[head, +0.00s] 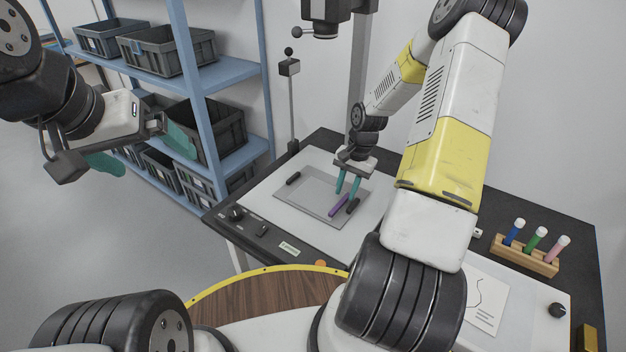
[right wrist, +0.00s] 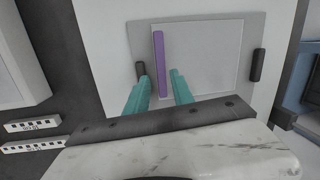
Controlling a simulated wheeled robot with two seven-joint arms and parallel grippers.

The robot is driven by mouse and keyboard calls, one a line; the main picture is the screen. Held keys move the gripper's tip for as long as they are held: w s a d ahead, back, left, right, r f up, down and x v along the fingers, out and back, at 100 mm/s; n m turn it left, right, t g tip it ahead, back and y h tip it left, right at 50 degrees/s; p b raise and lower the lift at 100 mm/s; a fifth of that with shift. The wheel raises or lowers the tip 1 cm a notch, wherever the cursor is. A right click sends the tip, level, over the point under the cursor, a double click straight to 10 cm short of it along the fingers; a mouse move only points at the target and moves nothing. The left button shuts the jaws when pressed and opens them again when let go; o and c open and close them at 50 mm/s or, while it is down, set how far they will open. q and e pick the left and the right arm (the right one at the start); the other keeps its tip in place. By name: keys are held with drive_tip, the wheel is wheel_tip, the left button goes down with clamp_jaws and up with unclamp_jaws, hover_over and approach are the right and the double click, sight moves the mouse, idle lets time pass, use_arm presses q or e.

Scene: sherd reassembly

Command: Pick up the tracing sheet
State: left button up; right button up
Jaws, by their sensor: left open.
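The tracing sheet (head: 313,186) looks like a pale, translucent rectangle lying flat on a grey panel of the light table; it also shows in the right wrist view (right wrist: 205,60). A purple strip (head: 338,205) runs along one edge of it, also in the right wrist view (right wrist: 159,62). My right gripper (head: 347,187) is over that edge, open, its teal fingers (right wrist: 160,76) on either side of the strip in the wrist view. I cannot tell whether they touch anything. My left gripper (head: 146,154) is open and empty, in the air far left.
Dark bars lie at the panel's far left (head: 293,178) and beside the strip (head: 352,205). A wooden rack (head: 525,256) with three coloured markers and a paper with a drawn line (head: 484,298) are at the right. A post (head: 357,70) stands behind; blue shelves (head: 200,90) hold grey bins.

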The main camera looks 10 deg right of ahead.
sight(342, 201)
drive_tip(key=f, duration=0.3)
drive_tip(key=shift+w+a+f, duration=0.25)
drive_tip(key=shift+f, duration=0.1)
clamp_jaws()
drive_tip(key=shift+r, duration=0.15)
